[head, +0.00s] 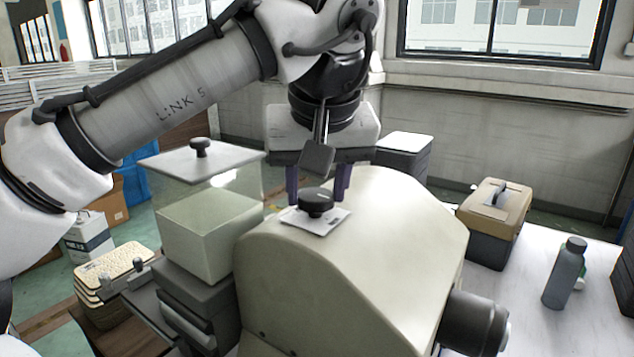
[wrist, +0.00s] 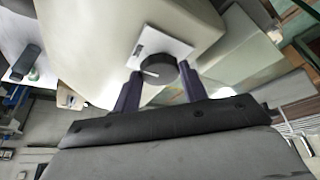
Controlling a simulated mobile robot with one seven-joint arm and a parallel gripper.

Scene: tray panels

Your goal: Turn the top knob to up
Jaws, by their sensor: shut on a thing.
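The top knob (head: 316,203) is a round black knob on a white label plate (head: 331,219), on top of a cream rounded housing (head: 350,265). My gripper (head: 317,192) points down at it, with its two purple fingers on either side. In the wrist view the gripper (wrist: 160,71) is shut on the knob (wrist: 158,68), one finger against each side. A small pale mark shows on the knob's face there. The label plate (wrist: 178,49) has a dark printed mark, too small to read. I cannot tell the knob's setting clearly.
A clear box with a black-knobbed lid (head: 201,147) stands left of the housing. A large dark cylinder (head: 473,322) sticks out at the housing's lower right. A tan-lidded case (head: 493,210) and a grey bottle (head: 565,275) stand on the white table (head: 525,320).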

